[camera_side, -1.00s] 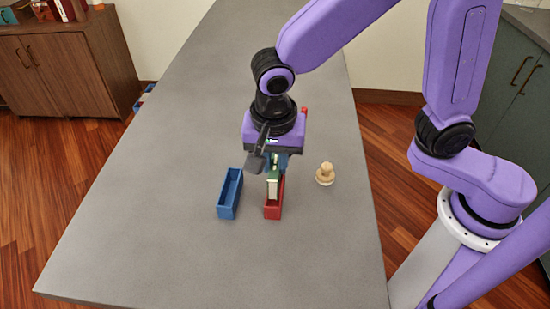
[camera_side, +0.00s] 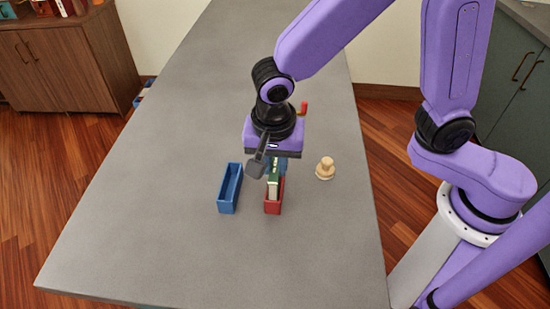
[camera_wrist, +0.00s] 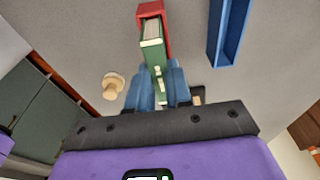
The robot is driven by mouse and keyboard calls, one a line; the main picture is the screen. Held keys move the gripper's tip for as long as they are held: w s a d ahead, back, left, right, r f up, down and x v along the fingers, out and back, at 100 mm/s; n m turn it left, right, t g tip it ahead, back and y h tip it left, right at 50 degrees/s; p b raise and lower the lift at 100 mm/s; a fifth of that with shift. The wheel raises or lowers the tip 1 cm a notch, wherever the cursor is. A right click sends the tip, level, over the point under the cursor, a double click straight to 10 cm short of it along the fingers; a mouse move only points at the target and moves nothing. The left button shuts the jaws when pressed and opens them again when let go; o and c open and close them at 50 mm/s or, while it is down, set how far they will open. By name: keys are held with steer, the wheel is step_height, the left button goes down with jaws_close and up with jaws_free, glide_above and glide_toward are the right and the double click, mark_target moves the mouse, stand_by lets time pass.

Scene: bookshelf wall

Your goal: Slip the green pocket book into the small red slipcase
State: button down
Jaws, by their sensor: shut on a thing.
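The green pocket book (camera_side: 273,184) has pale page edges and stands upright. My gripper (camera_wrist: 163,84) is shut on it with its two blue fingers, seen in the wrist view. The small red slipcase (camera_side: 273,207) is an open-topped box on the grey table, directly below the book. In the wrist view the far end of the book (camera_wrist: 153,44) lies within the outline of the red slipcase (camera_wrist: 166,17), and its lower part seems to be between the walls. How deep it sits is hidden. My wrist hides the rear of the slipcase in the side view.
A larger blue slipcase (camera_side: 229,190), open and empty, stands just left of the red one. A light wooden knob-shaped piece (camera_side: 325,169) stands to the right. A small red object (camera_side: 304,108) shows partly behind my wrist. The table's front is clear.

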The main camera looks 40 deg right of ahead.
steer(key=shift+f, duration=1.2)
steer(key=c, duration=0.6)
jaws_free()
steer(key=shift+o, duration=0.2)
steer(key=shift+r, duration=3.5)
steer(key=s+d+n, duration=0.7)
steer(key=d+n, duration=0.3)
steer(key=n, duration=0.1)
steer(key=s+d+n+g+y, duration=0.1)
steer(key=s+d+n, duration=0.7)
steer(key=n, duration=0.3)
steer(key=shift+d+r+y, duration=0.3)
steer(key=shift+d, duration=0.6)
